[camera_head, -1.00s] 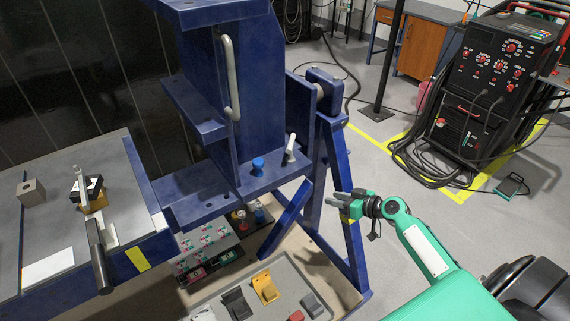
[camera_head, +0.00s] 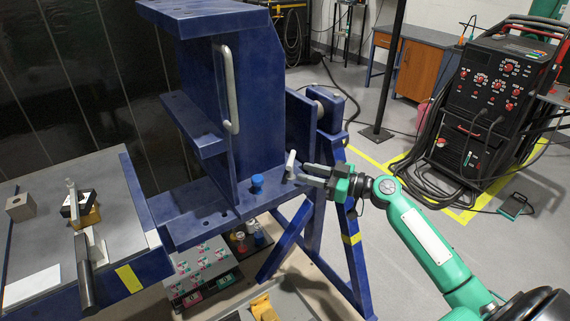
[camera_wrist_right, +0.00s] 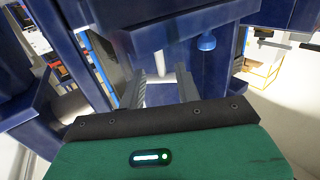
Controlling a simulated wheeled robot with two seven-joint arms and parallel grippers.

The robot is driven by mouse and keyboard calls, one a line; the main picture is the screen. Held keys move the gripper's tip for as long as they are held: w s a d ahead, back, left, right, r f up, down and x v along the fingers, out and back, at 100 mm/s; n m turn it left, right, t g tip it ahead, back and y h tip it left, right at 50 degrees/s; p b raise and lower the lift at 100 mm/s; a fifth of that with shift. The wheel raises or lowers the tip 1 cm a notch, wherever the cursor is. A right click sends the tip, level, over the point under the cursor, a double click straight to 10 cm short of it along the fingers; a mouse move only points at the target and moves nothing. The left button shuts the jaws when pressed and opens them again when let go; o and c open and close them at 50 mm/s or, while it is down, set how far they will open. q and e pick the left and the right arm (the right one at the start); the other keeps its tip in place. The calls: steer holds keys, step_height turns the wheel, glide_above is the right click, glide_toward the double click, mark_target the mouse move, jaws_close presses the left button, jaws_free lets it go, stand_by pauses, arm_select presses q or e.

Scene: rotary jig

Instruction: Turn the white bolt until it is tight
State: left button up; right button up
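The white bolt (camera_head: 290,163) stands upright on the lower ledge of the blue rotary jig (camera_head: 262,100), near its right end. My right gripper (camera_head: 308,174) reaches in from the right with its fingers just beside the bolt. In the right wrist view the two fingers (camera_wrist_right: 162,90) are apart with a gap between them. My left gripper is not in view.
A blue bolt (camera_head: 257,184) stands left of the white one on the same ledge; it also shows in the wrist view (camera_wrist_right: 206,42). A blue upright (camera_head: 330,110) rises close behind the gripper. A grey-topped table (camera_head: 115,185) is at the left, and a black welding machine (camera_head: 490,90) at the right.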

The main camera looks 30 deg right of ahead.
mark_target(290, 176)
steer(key=p+x, duration=0.1)
steer(key=x, duration=0.5)
steer(key=shift+r+p, duration=0.15)
steer(key=shift+p, duration=0.2)
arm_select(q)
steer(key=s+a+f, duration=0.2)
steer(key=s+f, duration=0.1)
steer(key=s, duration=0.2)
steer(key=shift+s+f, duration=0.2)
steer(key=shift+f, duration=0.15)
arm_select(e)
steer(key=shift+w+a, duration=0.45)
steer(key=shift+w, duration=0.1)
jaws_close()
